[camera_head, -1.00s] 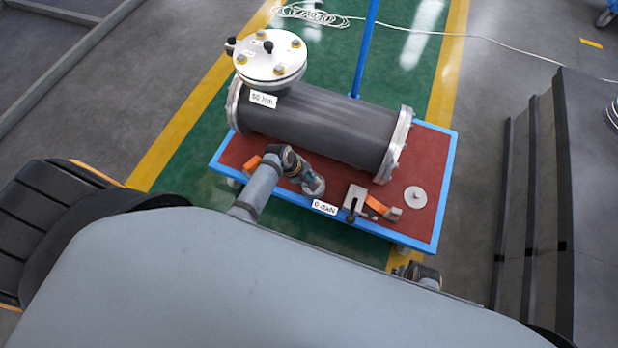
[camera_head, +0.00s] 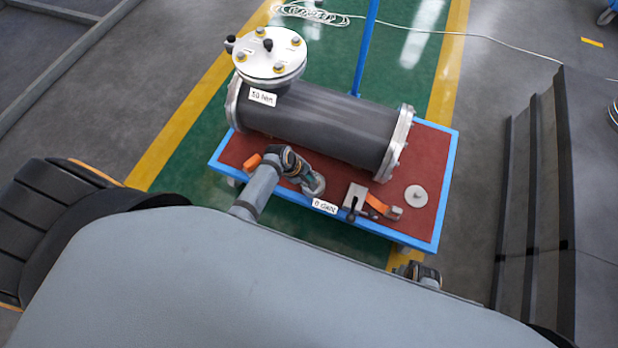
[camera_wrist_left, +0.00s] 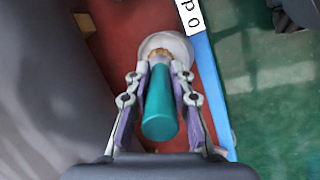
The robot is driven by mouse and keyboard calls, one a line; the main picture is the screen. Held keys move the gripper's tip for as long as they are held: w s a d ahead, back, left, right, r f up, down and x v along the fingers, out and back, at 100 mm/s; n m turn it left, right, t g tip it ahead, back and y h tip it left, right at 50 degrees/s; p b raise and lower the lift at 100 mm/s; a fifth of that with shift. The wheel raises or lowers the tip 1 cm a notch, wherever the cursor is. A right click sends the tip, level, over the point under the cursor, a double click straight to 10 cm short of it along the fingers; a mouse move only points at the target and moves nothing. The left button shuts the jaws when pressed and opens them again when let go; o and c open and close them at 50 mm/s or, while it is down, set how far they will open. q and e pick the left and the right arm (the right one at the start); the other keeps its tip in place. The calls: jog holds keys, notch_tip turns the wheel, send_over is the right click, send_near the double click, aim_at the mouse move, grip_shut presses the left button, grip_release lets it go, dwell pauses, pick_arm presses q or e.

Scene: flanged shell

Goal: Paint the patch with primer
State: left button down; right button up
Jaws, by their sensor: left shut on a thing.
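My left gripper (camera_wrist_left: 160,78) is shut on a brush with a teal handle (camera_wrist_left: 160,115) in the left wrist view. The brush's tan bristle end meets a pale round dish (camera_wrist_left: 170,42); whether it touches the inside cannot be told. In the head view my left gripper (camera_head: 303,176) is low over the red cart top, beside the dish (camera_head: 316,187). The dark cylindrical shell (camera_head: 320,125) lies behind it, with a bolted lid (camera_head: 268,55) on its upturned flange. No patch can be made out on the shell.
The blue-edged cart (camera_head: 440,190) also carries a metal block with a black lever (camera_head: 354,197), an orange-handled tool (camera_head: 380,207) and a grey disc (camera_head: 415,195). White labels sit on the shell (camera_head: 262,98) and the cart's front edge (camera_head: 325,206). A blue post (camera_head: 365,45) rises behind.

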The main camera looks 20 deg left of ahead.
pick_arm(q)
jog(key=shift+s+f+p, duration=0.1)
jog(key=shift+p, duration=0.3)
pick_arm(e)
jog(key=shift+r, duration=0.35)
dwell(1.2)
pick_arm(q)
jog(key=shift+r+p, duration=0.75)
jog(key=shift+p, duration=0.05)
jog(key=shift+r+p, duration=0.6)
jog(key=shift+p, duration=0.15)
jog(key=shift+r+p, duration=1.2)
jog(key=shift+p, duration=0.2)
jog(key=shift+r+p, duration=0.9)
jog(key=shift+p, duration=0.15)
pick_arm(e)
jog(key=s+d+f, duration=0.1)
jog(key=s+f, duration=0.2)
jog(key=s, duration=1.1)
jog(key=shift+s+d+f, duration=0.15)
jog(key=shift+s+d, duration=0.1)
pick_arm(q)
jog(key=shift+r, duration=0.1)
